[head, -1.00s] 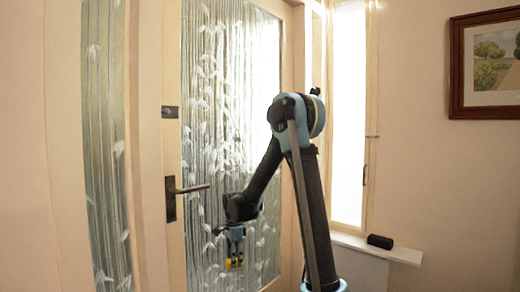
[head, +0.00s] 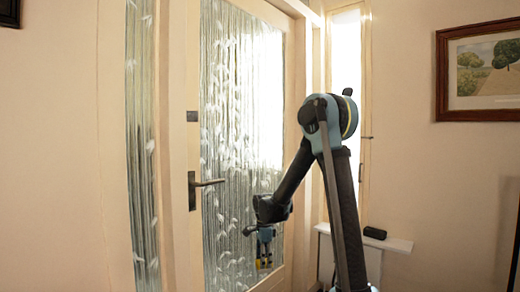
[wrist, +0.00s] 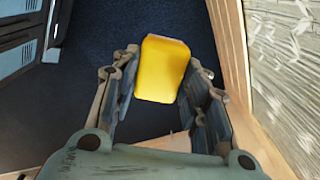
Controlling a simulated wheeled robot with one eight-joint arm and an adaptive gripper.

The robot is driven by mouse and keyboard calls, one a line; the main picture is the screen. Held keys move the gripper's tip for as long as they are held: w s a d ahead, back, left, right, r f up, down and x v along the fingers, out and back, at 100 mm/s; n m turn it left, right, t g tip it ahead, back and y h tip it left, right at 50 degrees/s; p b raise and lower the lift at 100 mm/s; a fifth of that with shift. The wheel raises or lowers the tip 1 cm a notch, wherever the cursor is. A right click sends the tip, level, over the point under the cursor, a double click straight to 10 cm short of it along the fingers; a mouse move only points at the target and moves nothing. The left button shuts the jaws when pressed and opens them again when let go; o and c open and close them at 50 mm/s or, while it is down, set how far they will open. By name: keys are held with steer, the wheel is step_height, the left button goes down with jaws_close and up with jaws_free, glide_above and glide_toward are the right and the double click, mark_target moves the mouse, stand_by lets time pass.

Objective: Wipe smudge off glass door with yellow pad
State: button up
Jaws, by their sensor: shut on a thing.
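The yellow pad (wrist: 163,68) shows in the wrist view between the two fingers of my gripper (wrist: 164,82), which is shut on it. In the head view my gripper (head: 264,256) hangs low in front of the glass door (head: 228,130), with a bit of yellow at its tip. I cannot tell from the head view whether the pad touches the glass. The door's glass is patterned with vertical lines and pale leaves. In the wrist view the glass (wrist: 285,65) is at the right, apart from the pad. I cannot make out the smudge among the pattern.
A dark door handle (head: 205,183) sticks out left of the glass. A white ledge (head: 392,244) with a small black box (head: 375,233) is right of my arm. A framed picture (head: 480,70) hangs on the right wall. Dark floor (wrist: 95,30) shows below the gripper.

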steer(key=shift+s+a, duration=0.15)
steer(key=shift+s, duration=0.25)
steer(key=w+a+r+m+y, duration=0.1)
steer(key=w+a+r+y, duration=0.2)
steer(key=r, duration=0.4)
steer(key=w+a+r+m+y, duration=0.2)
steer(key=a+r+y, duration=0.1)
steer(key=r, duration=0.3)
steer(key=w+a+r+m+y, duration=0.1)
steer(key=w+a+r+y, duration=0.2)
steer(key=r, duration=0.4)
steer(key=w+d+r+m+t+y, duration=0.2)
steer(key=w+d+r+t, duration=0.15)
steer(key=r, duration=0.55)
steer(key=w+d+r+m+t+y, duration=0.2)
steer(key=w+r+m+t, duration=0.15)
steer(key=r, duration=0.55)
steer(key=w+d+r+m+t+y, duration=0.15)
steer(key=r+t, duration=0.25)
steer(key=r, duration=0.5)
steer(key=w+x, duration=0.1)
steer(key=x, duration=0.5)
steer(key=shift+d, duration=0.35)
steer(key=shift+x, duration=0.85)
